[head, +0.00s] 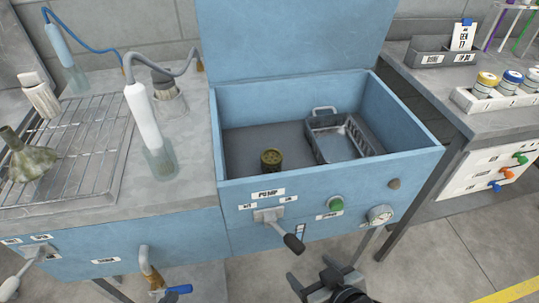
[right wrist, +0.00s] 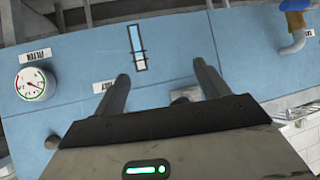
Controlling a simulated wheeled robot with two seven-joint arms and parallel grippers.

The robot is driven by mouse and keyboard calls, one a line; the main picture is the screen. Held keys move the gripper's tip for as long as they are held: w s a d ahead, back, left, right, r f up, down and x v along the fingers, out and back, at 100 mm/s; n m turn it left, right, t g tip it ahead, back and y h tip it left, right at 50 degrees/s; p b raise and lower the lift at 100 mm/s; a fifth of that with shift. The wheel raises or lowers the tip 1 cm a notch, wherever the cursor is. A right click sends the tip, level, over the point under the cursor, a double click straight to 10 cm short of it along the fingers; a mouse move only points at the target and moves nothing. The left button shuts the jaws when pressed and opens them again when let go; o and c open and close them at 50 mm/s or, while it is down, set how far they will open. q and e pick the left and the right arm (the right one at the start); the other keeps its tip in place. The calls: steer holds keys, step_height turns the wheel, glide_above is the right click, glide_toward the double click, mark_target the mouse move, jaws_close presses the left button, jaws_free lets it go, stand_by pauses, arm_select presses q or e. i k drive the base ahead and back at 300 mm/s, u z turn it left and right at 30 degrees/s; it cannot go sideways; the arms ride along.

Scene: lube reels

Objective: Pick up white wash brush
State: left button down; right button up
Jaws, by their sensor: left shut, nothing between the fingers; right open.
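The white wash brush (head: 143,115) has a white handle with a grey hose at its top. It stands tilted, its lower end in a translucent sleeve or bristle head (head: 161,158), on the grey counter left of the blue basin. My right gripper (head: 311,278) is low in front of the blue basin's front panel, apart from the brush. Its two fingers are spread and empty in the right wrist view (right wrist: 160,88), facing the panel. The brush does not show in the right wrist view. My left gripper is not in view.
A blue-handled brush (head: 60,45) and a wire rack (head: 85,150) stand left.

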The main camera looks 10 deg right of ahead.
mark_target(137, 97)
steer(key=z, duration=1.1)
steer(key=k, duration=1.5)
steer(key=u, duration=0.15)
